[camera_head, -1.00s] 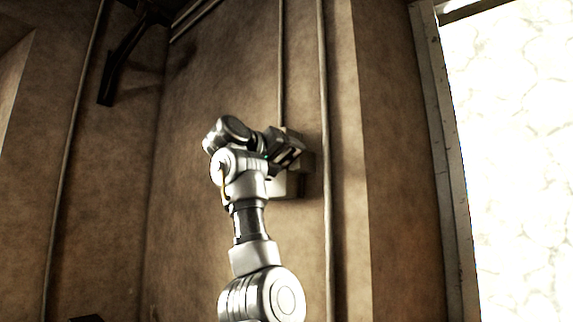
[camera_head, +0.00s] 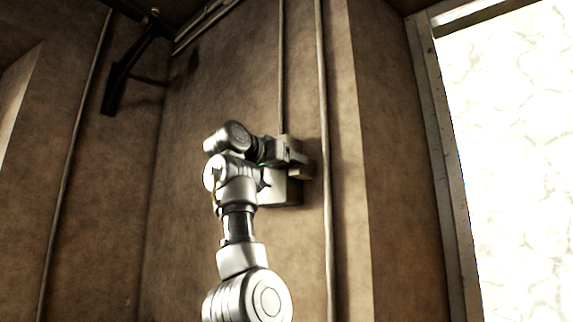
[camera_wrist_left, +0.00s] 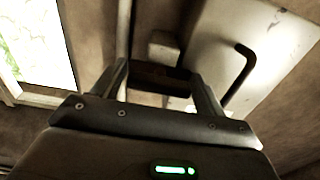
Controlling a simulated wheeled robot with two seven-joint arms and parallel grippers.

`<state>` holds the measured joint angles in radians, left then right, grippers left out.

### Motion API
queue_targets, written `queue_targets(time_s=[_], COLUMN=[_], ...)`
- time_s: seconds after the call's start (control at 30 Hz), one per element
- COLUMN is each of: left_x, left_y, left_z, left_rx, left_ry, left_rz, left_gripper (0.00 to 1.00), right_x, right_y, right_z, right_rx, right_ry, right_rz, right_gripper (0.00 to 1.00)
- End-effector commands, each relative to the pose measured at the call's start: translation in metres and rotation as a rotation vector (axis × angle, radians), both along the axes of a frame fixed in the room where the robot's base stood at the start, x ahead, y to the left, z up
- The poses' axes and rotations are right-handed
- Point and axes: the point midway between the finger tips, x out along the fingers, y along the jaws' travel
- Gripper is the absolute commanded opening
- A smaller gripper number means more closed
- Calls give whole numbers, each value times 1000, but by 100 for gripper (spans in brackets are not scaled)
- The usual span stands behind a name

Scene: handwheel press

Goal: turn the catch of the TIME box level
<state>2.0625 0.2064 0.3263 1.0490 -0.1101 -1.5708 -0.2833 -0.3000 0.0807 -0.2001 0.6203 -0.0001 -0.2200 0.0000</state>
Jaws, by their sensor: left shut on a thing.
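The TIME box (camera_head: 283,190) is a pale box on the brown wall, partly hidden behind my left arm in the head view. Its pale face (camera_wrist_left: 268,45) fills the upper right of the left wrist view. My left gripper (camera_head: 292,157) is at the upper part of the box. In the left wrist view the gripper (camera_wrist_left: 160,80) is shut on a dark bar between its fingers, which I take as the catch (camera_wrist_left: 158,76). Its exact angle is hard to tell. No lettering is readable. My right gripper is not in view.
A dark bent handle (camera_wrist_left: 241,72) stands on the pale face beside the fingers. A small pale block (camera_wrist_left: 163,48) is beyond them. Thin vertical pipes (camera_head: 323,120) run along the wall. A bright window (camera_head: 510,150) is at the right, and a dark bracket (camera_head: 122,75) at the upper left.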

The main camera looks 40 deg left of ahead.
Motion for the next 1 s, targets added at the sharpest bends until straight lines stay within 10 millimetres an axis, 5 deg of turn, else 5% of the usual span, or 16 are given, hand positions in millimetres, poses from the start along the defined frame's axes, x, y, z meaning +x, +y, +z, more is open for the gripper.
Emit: queue_targets(time_s=[0.37, 0.4, 0.47, 0.77, 1.0], left_x=[1, 1, 1, -1, -35], left_y=[0, 0, 0, 0, 0], left_z=[-2, -2, -2, -1, -5], left_rx=[8, 8, 8, 6, 5], left_ry=[6, 6, 5, 1, -4], left_rz=[-1, -1, -1, 0, 1], left_gripper=[50, 75, 83, 84, 84], right_x=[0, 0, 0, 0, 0], right_y=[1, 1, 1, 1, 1], right_z=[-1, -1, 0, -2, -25], right_rx=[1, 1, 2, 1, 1], right_ry=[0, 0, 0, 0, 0], right_rz=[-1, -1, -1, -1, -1], right_gripper=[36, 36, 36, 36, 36])
